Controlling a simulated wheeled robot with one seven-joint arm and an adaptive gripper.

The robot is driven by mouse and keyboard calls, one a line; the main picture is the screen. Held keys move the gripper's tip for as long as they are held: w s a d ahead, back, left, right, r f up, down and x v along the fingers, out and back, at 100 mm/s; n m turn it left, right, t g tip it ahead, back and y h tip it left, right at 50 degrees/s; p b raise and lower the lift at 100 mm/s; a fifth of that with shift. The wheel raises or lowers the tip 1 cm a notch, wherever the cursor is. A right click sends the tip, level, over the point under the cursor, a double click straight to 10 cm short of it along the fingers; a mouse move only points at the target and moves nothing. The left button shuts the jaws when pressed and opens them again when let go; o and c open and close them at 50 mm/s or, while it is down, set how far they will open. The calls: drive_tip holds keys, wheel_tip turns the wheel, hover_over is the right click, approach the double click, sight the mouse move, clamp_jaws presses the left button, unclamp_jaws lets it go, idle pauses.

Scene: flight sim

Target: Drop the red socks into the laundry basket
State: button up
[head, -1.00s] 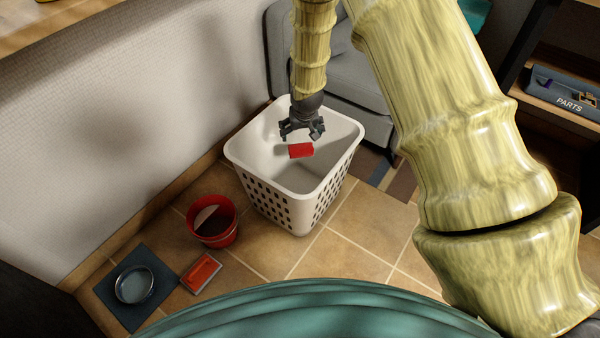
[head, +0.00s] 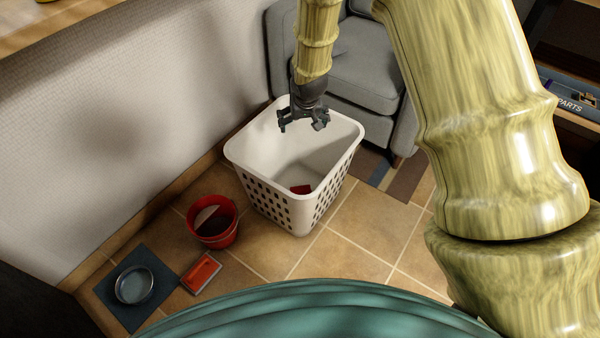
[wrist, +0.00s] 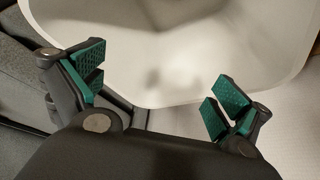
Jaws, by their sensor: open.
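The white laundry basket (head: 262,195) stands on the tiled floor, with holes in its side walls. The red socks (head: 301,189) lie low inside it, partly hidden by the near rim. My gripper (head: 302,125) is above the far part of the basket, open and empty, apart from the socks. In the wrist view, its green-padded fingers (wrist: 160,92) are spread wide with nothing between them. The basket's white inside (wrist: 160,50) fills much of that view, and the socks do not show there.
A metal bowl (head: 134,284) sits on a dark mat (head: 156,266). A grey armchair (head: 365,80) stands close behind the basket. A wall is at the left.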

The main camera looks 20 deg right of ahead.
drive_tip(key=v, duration=0.4)
drive_tip(key=shift+s+r, duration=0.15)
drive_tip(key=shift+r, duration=0.2)
